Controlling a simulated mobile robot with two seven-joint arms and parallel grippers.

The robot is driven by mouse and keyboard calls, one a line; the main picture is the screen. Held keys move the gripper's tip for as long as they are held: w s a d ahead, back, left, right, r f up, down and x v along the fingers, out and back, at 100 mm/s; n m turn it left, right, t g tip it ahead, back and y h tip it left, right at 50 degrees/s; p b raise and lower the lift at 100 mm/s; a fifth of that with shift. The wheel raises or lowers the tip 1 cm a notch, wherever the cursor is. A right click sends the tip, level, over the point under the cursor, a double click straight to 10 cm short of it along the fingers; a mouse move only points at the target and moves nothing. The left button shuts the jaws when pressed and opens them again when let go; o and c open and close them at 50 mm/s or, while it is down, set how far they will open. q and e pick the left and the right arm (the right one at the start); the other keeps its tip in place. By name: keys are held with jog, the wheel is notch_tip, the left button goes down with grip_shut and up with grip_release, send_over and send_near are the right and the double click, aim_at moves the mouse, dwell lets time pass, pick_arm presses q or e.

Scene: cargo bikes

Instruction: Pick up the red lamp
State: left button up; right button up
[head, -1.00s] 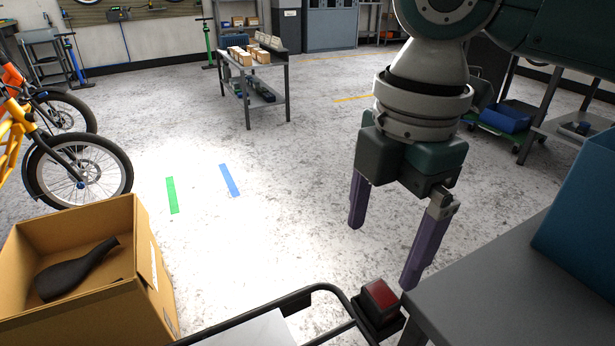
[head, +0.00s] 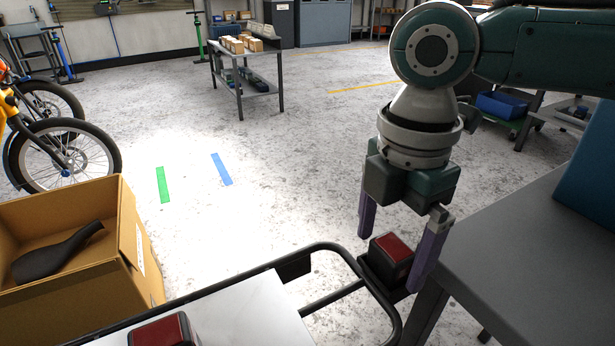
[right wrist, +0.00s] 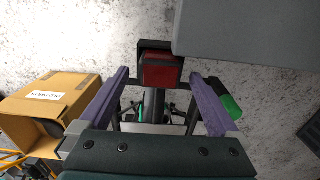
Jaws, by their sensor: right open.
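A red lamp (head: 392,246) in a dark housing sits at the end corner of the black tube rack. In the right wrist view the red lamp (right wrist: 160,70) lies ahead, between the lines of the two fingers. My right gripper (head: 392,262) is open and points down, with one purple finger on each side of this lamp in the head view. I cannot tell whether the fingers touch it. A second red lamp (head: 162,330) shows at the bottom edge, partly cut off. My left gripper is not in view.
A grey table (head: 530,245) stands close on the right, with a blue bin (head: 590,165) on it. A cardboard box (head: 135,240) holding a dark saddle-like object (head: 55,255) is at left. The black rack (head: 295,268) runs along the front.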

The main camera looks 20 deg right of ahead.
aim_at(389, 249)
jog(key=shift+f, duration=0.55)
jog(key=shift+c, duration=0.5)
jog(key=c, duration=1.4)
jog(key=shift+r, duration=0.15)
notch_tip(389, 249, up, 20)
jog(key=p, duration=0.7)
